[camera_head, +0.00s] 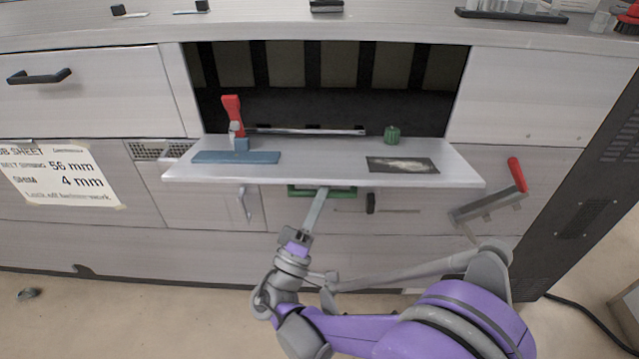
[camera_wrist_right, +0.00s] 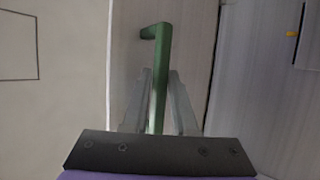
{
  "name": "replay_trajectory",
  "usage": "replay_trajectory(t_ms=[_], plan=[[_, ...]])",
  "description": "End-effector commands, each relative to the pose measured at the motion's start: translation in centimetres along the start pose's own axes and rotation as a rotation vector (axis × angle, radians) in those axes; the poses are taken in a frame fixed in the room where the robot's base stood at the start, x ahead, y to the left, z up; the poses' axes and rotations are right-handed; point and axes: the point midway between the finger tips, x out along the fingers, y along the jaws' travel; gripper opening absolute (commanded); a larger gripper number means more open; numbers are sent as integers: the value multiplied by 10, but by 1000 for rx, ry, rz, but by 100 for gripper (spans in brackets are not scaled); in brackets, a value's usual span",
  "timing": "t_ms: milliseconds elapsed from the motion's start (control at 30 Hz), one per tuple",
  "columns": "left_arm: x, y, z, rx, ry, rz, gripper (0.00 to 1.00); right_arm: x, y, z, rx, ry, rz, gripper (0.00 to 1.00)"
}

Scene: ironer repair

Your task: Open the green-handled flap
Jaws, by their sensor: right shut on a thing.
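The green handle (camera_head: 311,192) shows just under the white shelf's front edge in the head view. It also fills the middle of the right wrist view (camera_wrist_right: 161,70), as a green bar with a bent end. My right gripper (camera_head: 322,191) reaches up to it from below. In the wrist view the gripper's fingers (camera_wrist_right: 160,105) lie on either side of the bar, shut on it. The panel behind the handle is pale, and the shelf hides its upper part in the head view. My left gripper is not in view.
The white shelf (camera_head: 300,177) juts out above the handle, bearing a red-handled tool (camera_head: 232,108), a blue plate (camera_head: 236,157), a green knob (camera_head: 392,134) and a dark patterned plate (camera_head: 402,165). A red-handled lever (camera_head: 517,174) is at right. A black handle (camera_head: 371,203) sits nearby.

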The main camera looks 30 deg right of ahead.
Motion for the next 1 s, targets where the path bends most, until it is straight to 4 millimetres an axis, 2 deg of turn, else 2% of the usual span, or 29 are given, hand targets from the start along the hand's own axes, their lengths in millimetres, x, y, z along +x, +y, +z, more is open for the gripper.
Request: replay_trajectory(t_ms=[33,300,500,733,767,800,867,1000], plan=[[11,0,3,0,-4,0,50,-6,-12,2,-2,1,-5,0],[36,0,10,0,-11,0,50,-19,-35,7,19,0,47,0],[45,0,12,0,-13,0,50,-22,-42,9,41,0,100,0],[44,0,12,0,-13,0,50,-22,-42,8,46,1,109,0],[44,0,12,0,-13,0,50,-22,-42,8,46,1,109,30],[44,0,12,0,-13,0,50,-22,-42,8,46,1,109,37],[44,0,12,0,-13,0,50,-22,-42,9,46,1,110,45],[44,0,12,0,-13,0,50,-22,-41,9,46,1,110,45]])
